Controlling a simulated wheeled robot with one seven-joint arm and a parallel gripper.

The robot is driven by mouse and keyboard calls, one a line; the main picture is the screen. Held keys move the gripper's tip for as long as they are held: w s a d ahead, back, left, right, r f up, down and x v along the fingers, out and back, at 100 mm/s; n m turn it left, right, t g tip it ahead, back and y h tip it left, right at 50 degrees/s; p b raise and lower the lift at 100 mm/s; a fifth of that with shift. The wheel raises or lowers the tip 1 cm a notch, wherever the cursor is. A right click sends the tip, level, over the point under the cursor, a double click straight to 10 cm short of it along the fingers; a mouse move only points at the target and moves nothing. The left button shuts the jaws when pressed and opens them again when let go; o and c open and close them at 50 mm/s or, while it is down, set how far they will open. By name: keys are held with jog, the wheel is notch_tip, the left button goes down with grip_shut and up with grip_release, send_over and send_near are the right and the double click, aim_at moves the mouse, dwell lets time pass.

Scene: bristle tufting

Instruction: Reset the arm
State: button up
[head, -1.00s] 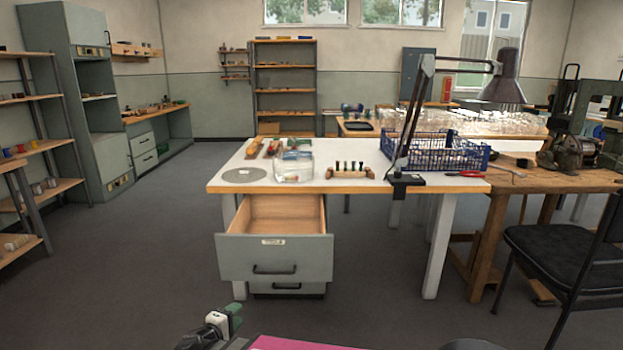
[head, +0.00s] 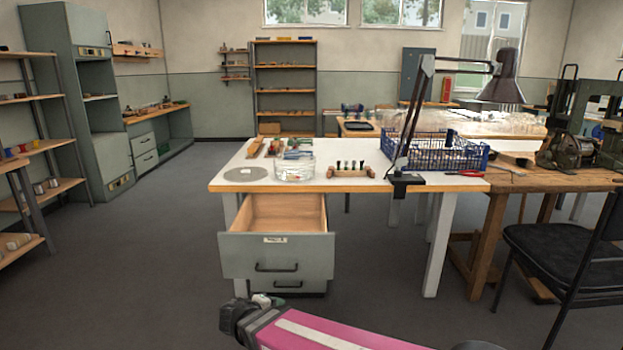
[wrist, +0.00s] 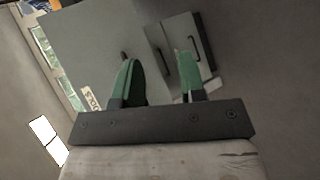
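My gripper's two green fingers (wrist: 158,85) stand apart in the wrist view, with nothing between them; the grey drawer fronts lie beyond. In the head view my arm with its pink link reaches in from the bottom, and the gripper (head: 272,300) is mostly hidden behind its wrist, low in front of the drawer unit. The upper drawer (head: 277,256) is pulled open and looks empty inside. A lower drawer (head: 288,286) is below it.
The white-topped bench (head: 340,185) holds a glass jar (head: 294,167), a wooden rack (head: 348,169), a blue crate (head: 435,154) and a desk lamp (head: 415,110). A black chair (head: 565,250) stands at right. The floor at left is clear.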

jog(key=w+d+f+m+g+y, duration=0.1)
jog(key=d+m+g+y, duration=0.3)
jog(key=d, duration=1.1)
jog(key=w+d+f+m+g+y, duration=0.1)
jog(key=d+m+g+y, duration=0.3)
jog(key=d, duration=1.1)
jog(key=w+m+g, duration=0.1)
jog(key=m, duration=0.1)
jog(key=shift+w+m, duration=0.2)
jog(key=shift+m, duration=0.2)
jog(key=shift+f, duration=0.1)
